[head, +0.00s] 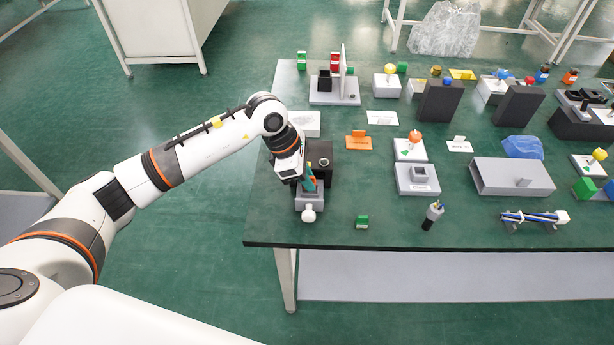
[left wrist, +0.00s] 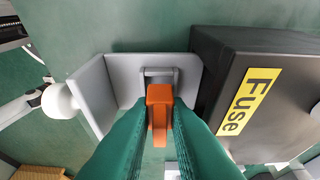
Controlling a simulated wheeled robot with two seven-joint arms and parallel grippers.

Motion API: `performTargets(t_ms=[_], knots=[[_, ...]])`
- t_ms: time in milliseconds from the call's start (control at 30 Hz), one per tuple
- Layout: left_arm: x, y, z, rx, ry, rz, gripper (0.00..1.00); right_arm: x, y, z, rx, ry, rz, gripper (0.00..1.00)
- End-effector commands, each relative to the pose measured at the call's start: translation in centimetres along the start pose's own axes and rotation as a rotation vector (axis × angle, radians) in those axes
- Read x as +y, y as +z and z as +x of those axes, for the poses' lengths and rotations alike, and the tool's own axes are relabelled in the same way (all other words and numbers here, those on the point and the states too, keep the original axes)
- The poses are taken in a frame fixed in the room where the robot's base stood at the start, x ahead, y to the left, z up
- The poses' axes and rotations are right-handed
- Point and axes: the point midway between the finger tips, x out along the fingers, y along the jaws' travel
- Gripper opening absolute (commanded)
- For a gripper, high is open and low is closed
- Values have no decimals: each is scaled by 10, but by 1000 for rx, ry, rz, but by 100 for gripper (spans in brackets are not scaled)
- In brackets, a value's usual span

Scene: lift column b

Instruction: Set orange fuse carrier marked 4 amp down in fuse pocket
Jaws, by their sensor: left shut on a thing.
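My left gripper (head: 308,182) is over the near left part of the table. In the left wrist view its green fingers (left wrist: 158,125) are shut on the orange fuse carrier (left wrist: 160,95). The carrier's marking is not readable. The grey fuse pocket (left wrist: 120,82), a plate with an upright side wall, lies below the carrier; it also shows in the head view (head: 309,204). A small grey slot piece (left wrist: 158,73) is just beyond the carrier's end. I cannot tell whether the carrier touches it. My right gripper is not in view.
A black box labelled Fuse (left wrist: 262,95) stands close beside the pocket. A white knob (head: 309,213) sticks out at the pocket's near end. An orange stand (head: 358,142) and a grey block (head: 418,180) are to the right. A green block (head: 362,222) lies near the front edge.

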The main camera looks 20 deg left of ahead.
Motion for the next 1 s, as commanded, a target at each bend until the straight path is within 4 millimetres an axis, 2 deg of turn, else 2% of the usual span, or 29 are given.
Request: performTargets(t_ms=[367,1000], knots=[[0,4,9,0,0,0,0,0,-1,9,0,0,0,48],[0,0,0,0,1,-1,0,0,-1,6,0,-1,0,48]])
